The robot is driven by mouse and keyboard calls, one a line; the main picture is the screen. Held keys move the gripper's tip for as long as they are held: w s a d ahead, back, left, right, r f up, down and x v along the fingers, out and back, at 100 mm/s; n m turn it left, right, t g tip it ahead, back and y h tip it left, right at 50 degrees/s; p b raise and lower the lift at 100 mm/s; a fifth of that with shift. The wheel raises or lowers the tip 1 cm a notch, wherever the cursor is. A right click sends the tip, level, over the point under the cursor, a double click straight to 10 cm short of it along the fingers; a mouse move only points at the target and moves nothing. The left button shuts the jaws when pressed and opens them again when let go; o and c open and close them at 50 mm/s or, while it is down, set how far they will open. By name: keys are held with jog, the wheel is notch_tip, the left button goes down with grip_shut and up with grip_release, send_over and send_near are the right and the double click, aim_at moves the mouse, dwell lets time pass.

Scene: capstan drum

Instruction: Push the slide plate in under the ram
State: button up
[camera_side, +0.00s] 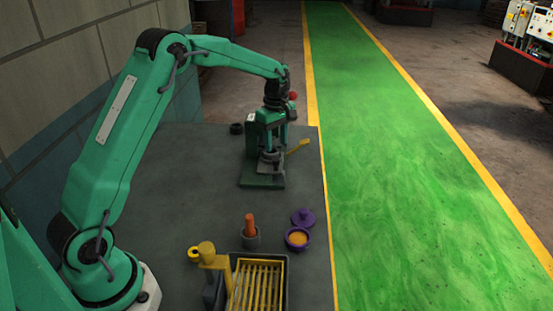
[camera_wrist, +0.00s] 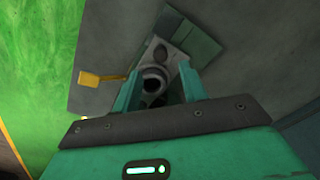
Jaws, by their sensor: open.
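The small press (camera_side: 250,135) stands on a dark green base (camera_side: 262,182) near the far right of the table. My gripper (camera_side: 269,143) points down over it. In the wrist view my gripper (camera_wrist: 158,75) has its two teal fingers apart, one on each side of a dark grey round part (camera_wrist: 153,80). I cannot tell whether they touch it. A light grey plate (camera_wrist: 160,50), which looks like the slide plate, shows just beyond the fingertips, over the green base (camera_wrist: 195,40). The ram is not clearly distinguishable; my gripper hides part of the press.
A yellow lever (camera_side: 298,146) sticks out right of the press, with a red knob (camera_side: 292,95) above. The table's middle left is clear.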

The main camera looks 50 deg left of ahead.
jog(key=shift+r, duration=1)
